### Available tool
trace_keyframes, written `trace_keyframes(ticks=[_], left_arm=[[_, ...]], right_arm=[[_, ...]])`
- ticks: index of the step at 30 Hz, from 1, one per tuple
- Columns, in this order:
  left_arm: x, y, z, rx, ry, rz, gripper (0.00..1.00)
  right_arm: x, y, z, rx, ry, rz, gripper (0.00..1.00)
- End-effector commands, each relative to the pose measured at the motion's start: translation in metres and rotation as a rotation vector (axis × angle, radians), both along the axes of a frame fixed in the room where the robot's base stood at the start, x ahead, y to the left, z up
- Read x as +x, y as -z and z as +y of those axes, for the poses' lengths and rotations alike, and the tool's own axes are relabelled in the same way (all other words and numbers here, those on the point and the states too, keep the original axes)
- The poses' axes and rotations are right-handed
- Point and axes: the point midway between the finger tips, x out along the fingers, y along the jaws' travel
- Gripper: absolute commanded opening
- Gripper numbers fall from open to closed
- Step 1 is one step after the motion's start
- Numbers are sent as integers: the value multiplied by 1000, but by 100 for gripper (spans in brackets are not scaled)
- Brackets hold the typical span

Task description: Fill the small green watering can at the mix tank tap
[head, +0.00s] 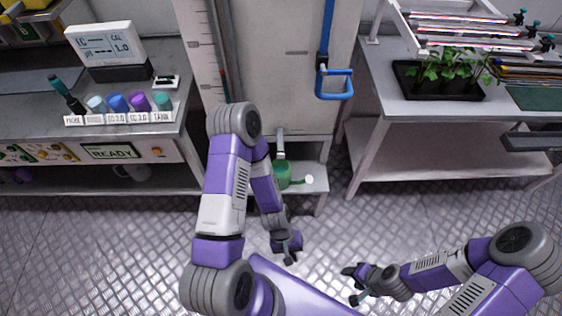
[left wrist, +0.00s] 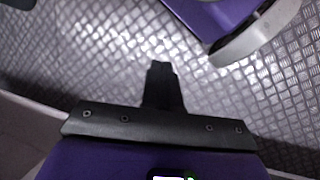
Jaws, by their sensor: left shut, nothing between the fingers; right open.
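The small green watering can (head: 281,174) stands on a low shelf under the mix tank (head: 290,90). Its spout points right and ends in a pale rose (head: 308,179); my left arm hides part of its left side. The tank tap (head: 281,145) comes down from the tank front just above the can. My left gripper (head: 289,258) is shut and empty, in front of and below the can, over the floor; its shut fingers also show in the left wrist view (left wrist: 161,80). My right gripper (head: 352,285) is open and empty over the floor at lower right, apart from everything.
A left bench (head: 150,147) holds a meter (head: 105,45) and several coloured bottles (head: 117,103). A right table (head: 385,95) holds a black tray of seedlings (head: 440,92). The metal floor between is clear.

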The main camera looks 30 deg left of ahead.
Motion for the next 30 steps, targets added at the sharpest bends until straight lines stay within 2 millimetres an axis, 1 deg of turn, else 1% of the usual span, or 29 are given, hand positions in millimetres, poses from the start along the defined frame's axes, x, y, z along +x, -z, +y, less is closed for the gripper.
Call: trace_keyframes(ticks=[1,3,6,8,10,13,17,18,20,22,23,24,26,27,29,30], left_arm=[[-7,4,1,-15,-81,78,0],[-16,5,-2,-44,-197,185,0],[-23,3,-11,-104,-366,332,0],[-22,1,-17,-149,-470,412,0],[-18,-3,-24,-211,-595,496,0],[-4,-9,-34,-315,-778,606,0],[27,-16,-38,-473,-1022,715,0],[39,-18,-37,-528,-1100,740,0],[58,-20,-33,-611,-1216,771,0],[82,-21,-22,-714,-1354,794,0],[93,-21,-16,-759,-1414,799,0],[107,-22,-7,-823,-1493,802,0],[128,-21,11,-917,-1612,796,0],[140,-19,25,-980,-1692,785,0],[157,-16,48,-1072,-1808,759,0],[167,-15,64,-1131,-1878,736,0]], right_arm=[[0,3,0,0,0,0,50],[0,5,0,0,0,0,50],[0,8,0,0,0,0,50],[0,9,0,0,0,0,50],[0,11,0,0,0,0,50],[0,14,0,0,0,0,50],[0,18,0,0,0,0,50],[0,19,0,0,0,0,50],[0,21,0,0,0,0,50],[0,23,0,0,0,0,50],[0,23,0,0,0,0,50],[0,25,0,0,0,0,50],[0,26,0,0,0,0,50],[0,27,0,0,0,0,50],[0,29,0,0,0,0,50],[0,30,0,0,0,0,50]])
